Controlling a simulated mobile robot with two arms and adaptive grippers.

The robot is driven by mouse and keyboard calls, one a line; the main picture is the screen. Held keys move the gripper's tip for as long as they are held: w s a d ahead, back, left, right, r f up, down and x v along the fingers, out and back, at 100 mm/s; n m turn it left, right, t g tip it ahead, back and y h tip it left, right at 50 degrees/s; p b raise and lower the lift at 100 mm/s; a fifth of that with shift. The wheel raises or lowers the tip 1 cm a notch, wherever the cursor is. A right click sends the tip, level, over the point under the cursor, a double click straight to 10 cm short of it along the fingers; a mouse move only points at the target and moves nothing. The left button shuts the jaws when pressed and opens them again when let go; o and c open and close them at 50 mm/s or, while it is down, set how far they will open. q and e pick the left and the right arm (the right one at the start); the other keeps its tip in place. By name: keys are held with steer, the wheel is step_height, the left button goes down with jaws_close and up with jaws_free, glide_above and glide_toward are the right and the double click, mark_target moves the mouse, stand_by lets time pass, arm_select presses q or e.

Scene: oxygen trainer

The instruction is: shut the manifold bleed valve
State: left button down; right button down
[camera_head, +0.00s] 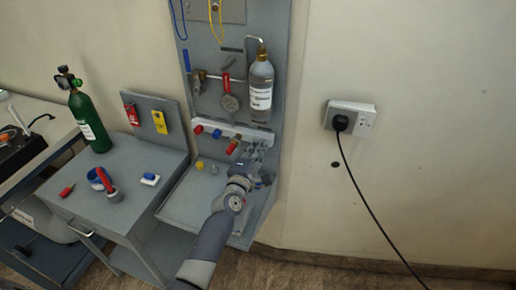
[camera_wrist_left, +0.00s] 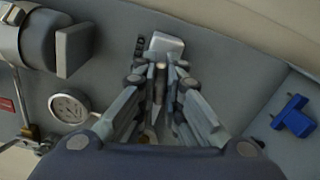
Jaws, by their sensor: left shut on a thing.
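My left gripper (camera_head: 262,160) reaches up from below to the lower right of the grey wall panel (camera_head: 282,50). In the left wrist view, its fingers (camera_wrist_left: 160,72) are closed together on a small part, just below a pale metal block (camera_wrist_left: 168,42). The fingers hide most of this part, which I take to be the manifold bleed valve; its handle angle cannot be told. A blue T-shaped handle (camera_wrist_left: 293,117) is apart, to the right. The manifold strip (camera_head: 208,123) carries blue and red knobs, left of the gripper. My right gripper is not in view.
A labelled bottle (camera_head: 261,90) and a round gauge (camera_head: 231,103) are on the panel above. A grey bench (camera_head: 135,165) at left holds a green cylinder (camera_head: 88,122) and small parts. A socket with a black cord (camera_head: 358,178) is on the right wall.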

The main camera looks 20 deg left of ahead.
arm_select(q)
steer(key=m+p, duration=0.1)
steer(key=m, duration=0.4)
steer(key=shift+m, duration=0.4)
steer(key=m+p, duration=0.1)
steer(key=m, duration=0.5)
steer(key=m+p, duration=0.1)
steer(key=m, duration=0.3)
steer(key=shift+m, duration=2.3)
steer(key=shift+f, duration=0.1)
steer(key=c, duration=1.7)
jaws_free()
